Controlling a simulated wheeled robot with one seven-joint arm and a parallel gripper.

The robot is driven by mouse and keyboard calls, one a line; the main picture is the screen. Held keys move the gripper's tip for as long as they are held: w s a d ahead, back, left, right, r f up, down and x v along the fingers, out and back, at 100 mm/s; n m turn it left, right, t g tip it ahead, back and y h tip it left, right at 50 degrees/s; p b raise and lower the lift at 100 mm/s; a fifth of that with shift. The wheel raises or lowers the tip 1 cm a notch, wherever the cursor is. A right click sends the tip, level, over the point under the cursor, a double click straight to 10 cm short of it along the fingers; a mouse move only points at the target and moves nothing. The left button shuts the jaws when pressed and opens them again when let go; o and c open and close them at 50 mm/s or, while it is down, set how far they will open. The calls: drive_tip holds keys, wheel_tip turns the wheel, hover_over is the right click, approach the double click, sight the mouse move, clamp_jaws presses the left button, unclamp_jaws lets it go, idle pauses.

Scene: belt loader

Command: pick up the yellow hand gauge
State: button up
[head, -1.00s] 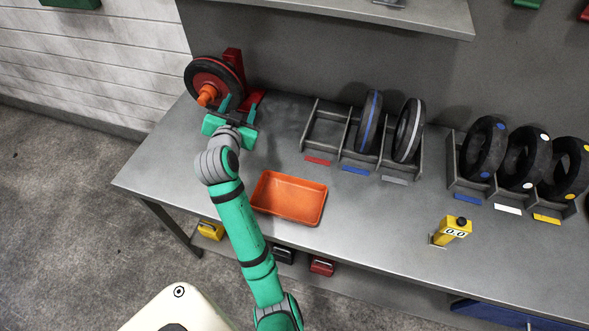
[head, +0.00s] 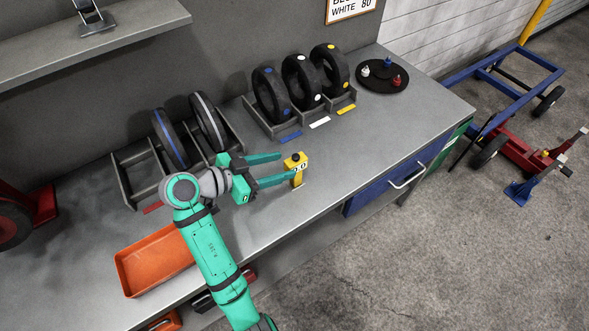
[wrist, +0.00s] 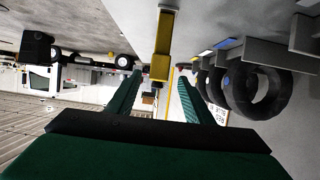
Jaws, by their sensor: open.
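The yellow hand gauge (head: 297,170) stands upright on the grey bench, with a black knob on top and a small display reading 0.0. My gripper (head: 281,169) is open and level, its two fingers pointing at the gauge from the left. In the head view the near fingertip overlaps the gauge's left edge. In the wrist view the gauge (wrist: 162,45) shows ahead, between the open fingers (wrist: 155,80) and nearer the picture's top. I cannot tell whether a finger touches it.
Behind are racks with blue-, white- and yellow-dotted tyres (head: 301,82) and two striped tyres (head: 208,122). An orange tray (head: 152,262) lies at left. A round black turntable (head: 383,77) with small coloured pieces is at back right. The bench right of the gauge is clear.

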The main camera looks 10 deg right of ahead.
sight(286, 165)
drive_tip(key=x, duration=0.5)
drive_tip(key=shift+x, duration=2.6)
drive_tip(key=shift+s+f, duration=0.1)
drive_tip(key=shift+f, duration=0.05)
clamp_jaws()
